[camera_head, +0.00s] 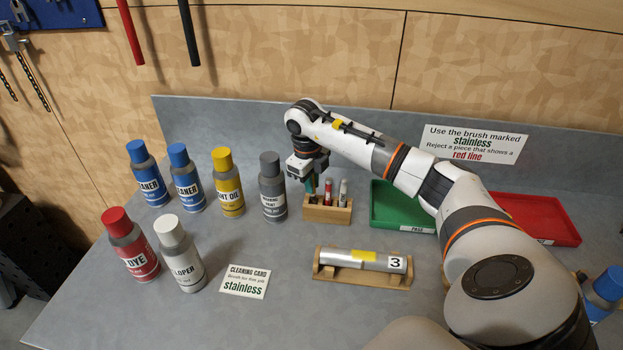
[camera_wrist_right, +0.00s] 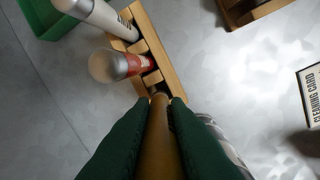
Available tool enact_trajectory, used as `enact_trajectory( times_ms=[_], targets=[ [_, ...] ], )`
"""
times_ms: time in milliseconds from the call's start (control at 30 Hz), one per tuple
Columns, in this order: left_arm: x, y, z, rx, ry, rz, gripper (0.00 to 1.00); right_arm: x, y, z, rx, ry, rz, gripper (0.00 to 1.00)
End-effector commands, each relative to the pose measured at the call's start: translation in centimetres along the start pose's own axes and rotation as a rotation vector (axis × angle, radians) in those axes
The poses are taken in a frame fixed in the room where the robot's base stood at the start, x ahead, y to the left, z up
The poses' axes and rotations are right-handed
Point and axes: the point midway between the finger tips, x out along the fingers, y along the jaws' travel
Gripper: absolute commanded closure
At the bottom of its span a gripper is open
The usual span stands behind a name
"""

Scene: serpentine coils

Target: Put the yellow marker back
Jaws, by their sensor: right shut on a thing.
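My right gripper (camera_head: 311,184) is over the left end of the small wooden marker holder (camera_head: 327,212), pointing down. In the right wrist view its green fingers (camera_wrist_right: 158,130) are shut on the yellow marker (camera_wrist_right: 158,145), which looks brownish yellow. The marker's far end is at the end of the holder (camera_wrist_right: 150,45); I cannot tell whether it is in the slot. In the head view the fingers hide the marker. A red marker (camera_wrist_right: 112,65) and a whitish marker (camera_wrist_right: 100,17) stand in the other slots. My left gripper is not in view.
A grey spray can (camera_head: 272,188) stands close left of the holder, with several other cans further left. The green tray (camera_head: 385,212) is just right of it. A metal cylinder (camera_head: 362,259) lies on a wooden cradle in front, beside the cleaning card (camera_head: 245,282).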

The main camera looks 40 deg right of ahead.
Motion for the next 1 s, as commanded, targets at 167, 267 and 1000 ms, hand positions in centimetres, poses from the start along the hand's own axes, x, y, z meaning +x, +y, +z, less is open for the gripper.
enact_trajectory(
  times_ms=[167, 267, 1000],
  targets=[
    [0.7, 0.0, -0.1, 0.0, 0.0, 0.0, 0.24, 0.9, -0.1, 0.0, 0.0, 0.0, 0.0, 1.0],
    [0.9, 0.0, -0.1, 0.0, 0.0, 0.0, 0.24, 1.3, -0.1, 0.0, 0.0, 0.0, 0.0, 1.0],
    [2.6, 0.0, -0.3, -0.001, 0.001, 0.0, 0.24, 3.7, -0.4, 0.0, 0.001, 0.0, 0.0, 1.0]
  ],
)
